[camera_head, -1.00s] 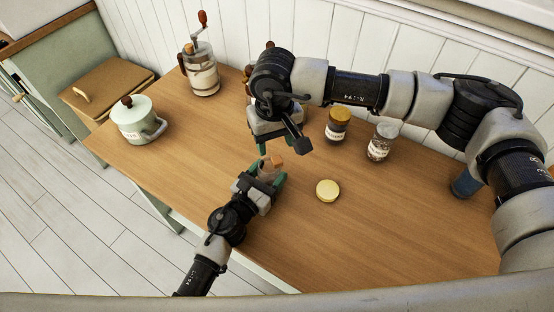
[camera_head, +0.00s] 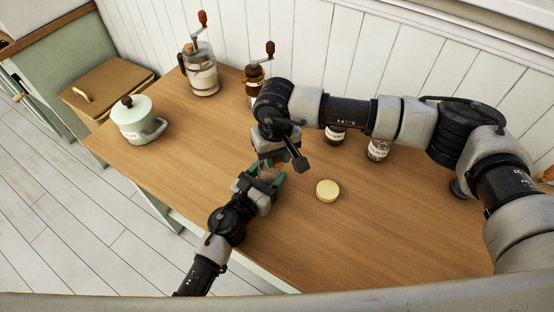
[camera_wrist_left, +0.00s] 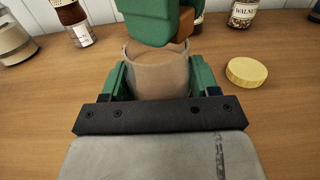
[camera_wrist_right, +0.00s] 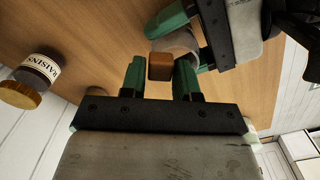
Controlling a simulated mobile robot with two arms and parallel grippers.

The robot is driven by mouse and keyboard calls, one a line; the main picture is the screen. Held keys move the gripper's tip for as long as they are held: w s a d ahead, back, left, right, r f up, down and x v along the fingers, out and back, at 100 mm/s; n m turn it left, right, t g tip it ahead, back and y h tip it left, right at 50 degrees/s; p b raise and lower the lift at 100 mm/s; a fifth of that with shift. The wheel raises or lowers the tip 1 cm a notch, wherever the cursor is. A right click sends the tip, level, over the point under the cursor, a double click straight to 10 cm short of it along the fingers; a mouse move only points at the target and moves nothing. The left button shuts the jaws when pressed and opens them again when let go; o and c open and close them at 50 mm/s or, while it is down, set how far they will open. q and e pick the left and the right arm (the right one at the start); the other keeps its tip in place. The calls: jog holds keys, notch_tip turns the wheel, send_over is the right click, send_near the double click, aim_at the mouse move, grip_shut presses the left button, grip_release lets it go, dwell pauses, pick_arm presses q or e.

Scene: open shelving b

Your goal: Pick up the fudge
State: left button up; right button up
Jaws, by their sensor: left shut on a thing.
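The fudge is a brown cube (camera_wrist_right: 160,67) at the mouth of a clear jar (camera_wrist_left: 157,78). In the left wrist view a corner of the fudge (camera_wrist_left: 179,52) shows beside a green fingertip of my right gripper. My left gripper (camera_head: 268,182) is shut on the jar, with a finger on each side. My right gripper (camera_wrist_right: 160,75) is open over the jar's mouth, with the fudge between its fingers. Whether the fingers touch the fudge cannot be told. In the head view my right wrist hides most of the fudge.
A round yellow lid (camera_head: 327,190) lies on the wooden table (camera_head: 370,235). Labelled jars (camera_head: 378,150) stand behind my right arm. A grinder (camera_head: 253,85), a glass press-like pot (camera_head: 200,75) and a pale green canister (camera_head: 137,120) stand towards the back left. The table front right is clear.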

grip_shut()
jog(key=shift+r, duration=0.1)
notch_tip(320, 180, up, 10)
dwell(0.5)
jog(key=shift+f, duration=2.6)
